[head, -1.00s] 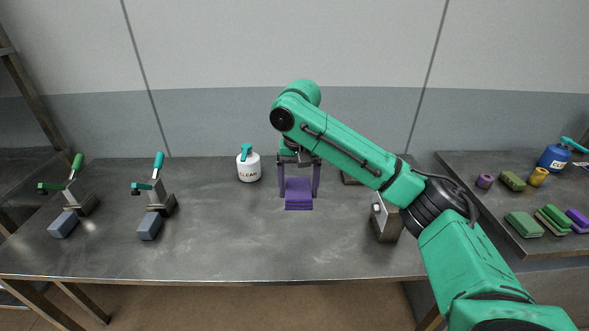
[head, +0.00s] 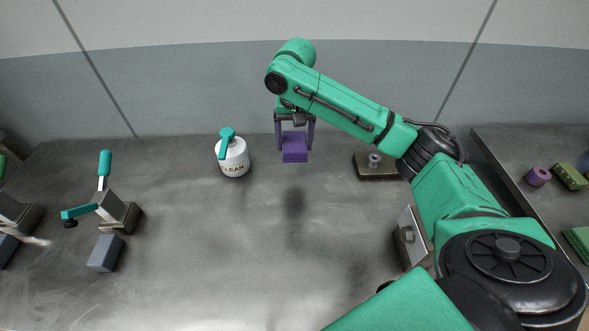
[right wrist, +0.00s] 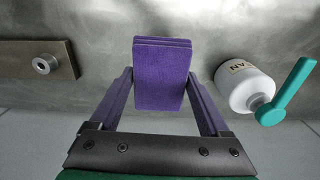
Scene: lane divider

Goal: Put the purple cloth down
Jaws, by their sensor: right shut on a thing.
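The purple cloth (head: 295,147) is a folded, layered block. My right gripper (head: 294,136) is shut on it and holds it in the air above the metal table (head: 230,270); a dark shadow lies on the table in front of and below it. In the right wrist view the cloth (right wrist: 162,75) sits between the two purple fingers of my right gripper (right wrist: 162,92), with its folded layers showing at the far edge. My left gripper is not in view.
A white bottle (head: 234,158) with a teal handle stands just left of the cloth. A plate with a metal knob (head: 378,166) and a grey angled block (head: 410,238) are at right. A toggle clamp (head: 107,200) and grey-blue block (head: 105,253) are at left. The middle table is clear.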

